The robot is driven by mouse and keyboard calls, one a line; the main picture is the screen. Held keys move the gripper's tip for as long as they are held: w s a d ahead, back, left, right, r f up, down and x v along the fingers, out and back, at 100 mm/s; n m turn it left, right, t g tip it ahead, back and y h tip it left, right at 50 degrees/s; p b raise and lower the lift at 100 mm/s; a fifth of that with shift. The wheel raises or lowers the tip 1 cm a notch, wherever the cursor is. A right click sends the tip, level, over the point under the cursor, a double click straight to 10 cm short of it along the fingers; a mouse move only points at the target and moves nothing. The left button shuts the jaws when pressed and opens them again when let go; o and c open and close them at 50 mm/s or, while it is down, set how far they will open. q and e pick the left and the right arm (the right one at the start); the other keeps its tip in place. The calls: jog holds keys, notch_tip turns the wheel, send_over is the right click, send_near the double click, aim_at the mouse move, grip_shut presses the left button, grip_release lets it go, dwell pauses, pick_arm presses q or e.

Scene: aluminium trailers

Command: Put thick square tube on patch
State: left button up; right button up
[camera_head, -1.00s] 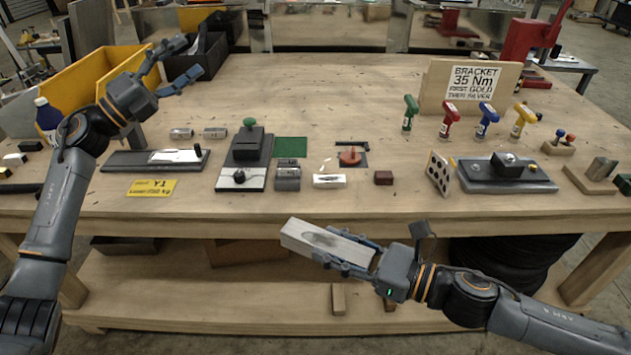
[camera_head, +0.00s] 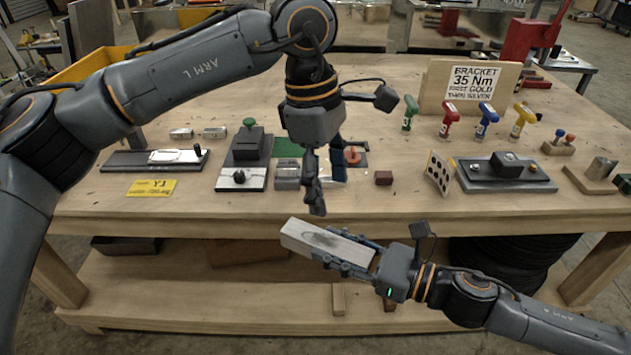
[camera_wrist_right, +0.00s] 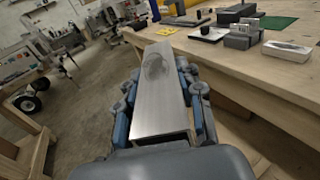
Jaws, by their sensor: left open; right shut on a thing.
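A silver square bar or tube (camera_head: 328,243) with a dark smudge is in my right gripper (camera_head: 350,255), which is shut on it in front of the table edge. It also fills the middle of the right wrist view (camera_wrist_right: 160,95). My left gripper (camera_head: 325,180) is open, pointing down over the table's front part, above and beyond the held bar.
Small grey metal blocks (camera_head: 287,176) lie just in front of the patch. A dark fixture with a green knob (camera_head: 248,147) stands left of it. A small brown block (camera_head: 383,178) lies to the right. Several coloured-handled tools (camera_head: 449,120) stand further right. A yellow label (camera_head: 152,188) lies front left.

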aim_at(315, 235)
pick_arm(q)
jog(key=shift+m+t+y, duration=0.3)
jog(key=shift+m+y, duration=0.1)
jog(key=shift+y, duration=0.4)
jog(key=f, duration=0.4)
jog(key=a+f, duration=0.1)
jog(key=f, duration=0.3)
jog(key=a+f, duration=0.1)
jog(key=f, duration=0.3)
jog(key=shift+f, duration=0.15)
jog(key=shift+d, duration=0.1)
jog(key=c, duration=1.3)
jog(key=shift+c, duration=0.2)
pick_arm(e)
jog(key=o, duration=1.3)
jog(key=shift+a, duration=0.1)
